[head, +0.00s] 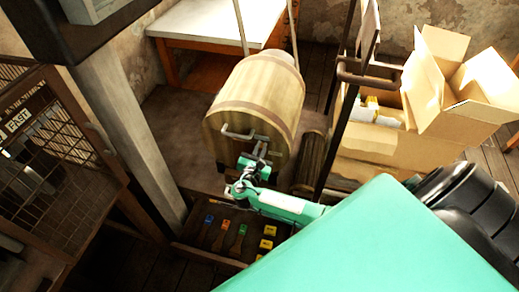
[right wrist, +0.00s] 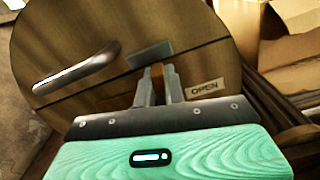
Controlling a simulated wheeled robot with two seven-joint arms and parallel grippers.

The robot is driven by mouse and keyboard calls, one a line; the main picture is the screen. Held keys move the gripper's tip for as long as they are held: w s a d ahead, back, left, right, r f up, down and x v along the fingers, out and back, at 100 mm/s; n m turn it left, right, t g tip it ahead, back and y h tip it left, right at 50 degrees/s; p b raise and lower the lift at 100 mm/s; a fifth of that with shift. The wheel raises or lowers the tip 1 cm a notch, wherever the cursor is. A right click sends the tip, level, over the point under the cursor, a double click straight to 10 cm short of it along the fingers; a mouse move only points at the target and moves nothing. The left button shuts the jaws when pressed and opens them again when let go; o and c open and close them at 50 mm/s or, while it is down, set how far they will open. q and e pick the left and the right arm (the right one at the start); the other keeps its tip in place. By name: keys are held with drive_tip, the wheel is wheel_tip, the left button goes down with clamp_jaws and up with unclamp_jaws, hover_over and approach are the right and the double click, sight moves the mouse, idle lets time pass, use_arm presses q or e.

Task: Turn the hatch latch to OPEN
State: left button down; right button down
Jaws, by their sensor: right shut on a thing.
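The wooden barrel (head: 252,95) lies on its side, and its round front is the hatch (right wrist: 70,35). A metal bar handle (head: 237,133) is fixed on the hatch; it also shows in the right wrist view (right wrist: 78,68). The grey metal latch (right wrist: 150,54) sits right of the handle. An OPEN label (right wrist: 207,88) is on the hatch, right of the latch. My right gripper (head: 259,155) is at the hatch front, and its fingers (right wrist: 160,75) are shut on the latch. The fingers partly hide the latch. My left gripper is out of view.
An open cardboard box (head: 375,155) stands right of the barrel beside a dark metal frame (head: 335,130). A wooden tray (head: 195,254) with several coloured pieces lies below. A grey post (head: 125,135) and mesh cage (head: 60,145) stand left. A white-topped table (head: 215,22) is behind.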

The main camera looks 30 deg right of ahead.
sight(268, 147)
drive_tip(key=m, duration=0.1)
drive_tip(key=m+b, duration=0.1)
drive_tip(key=shift+s+d+f+m, duration=0.2)
drive_tip(key=shift+s+f+m, duration=0.05)
drive_tip(key=shift+m, duration=0.15)
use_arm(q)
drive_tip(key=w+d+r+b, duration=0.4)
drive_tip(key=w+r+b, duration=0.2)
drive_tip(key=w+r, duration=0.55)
use_arm(e)
drive_tip(key=m, duration=0.4)
drive_tip(key=f+m, duration=0.1)
drive_tip(key=m, duration=0.1)
drive_tip(key=shift+s+d+m, duration=0.3)
drive_tip(key=shift+s+d, duration=0.05)
drive_tip(key=shift+s, duration=0.05)
drive_tip(key=m+b, duration=0.3)
drive_tip(key=shift+s+d+f, duration=0.1)
drive_tip(key=shift+f, duration=0.25)
drive_tip(key=m+b, duration=0.2)
drive_tip(key=b, duration=0.1)
drive_tip(key=shift+f+m, duration=0.15)
drive_tip(key=shift+m, duration=0.25)
use_arm(q)
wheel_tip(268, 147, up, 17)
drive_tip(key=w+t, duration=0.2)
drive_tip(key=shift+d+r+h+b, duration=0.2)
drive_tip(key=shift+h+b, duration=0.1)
drive_tip(key=shift+b, duration=0.1)
